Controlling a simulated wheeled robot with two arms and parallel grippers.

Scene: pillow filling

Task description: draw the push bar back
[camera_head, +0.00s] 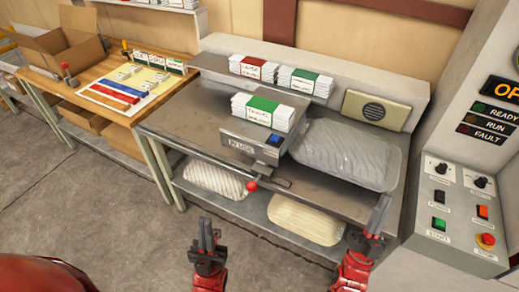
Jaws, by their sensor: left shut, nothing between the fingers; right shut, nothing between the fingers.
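A grey metal unit (248,147) with a small label plate and a blue button stands at the front edge of the steel bench (185,125). A lever with a red ball knob (252,186) sticks out at its front; I cannot tell whether this is the push bar. My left gripper (207,222) is shut and empty, in front of the bench, below and left of the knob. My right gripper (380,204) is shut and empty near the bench's front right corner. Neither gripper touches the lever.
A clear plastic pillow (350,153) lies right of the unit. A banded stack (265,111) sits behind the label plate. The lower shelf holds two more pillows (215,180) (305,220). A control panel (462,210) stands right, a wooden table (110,65) left. The floor before the bench is clear.

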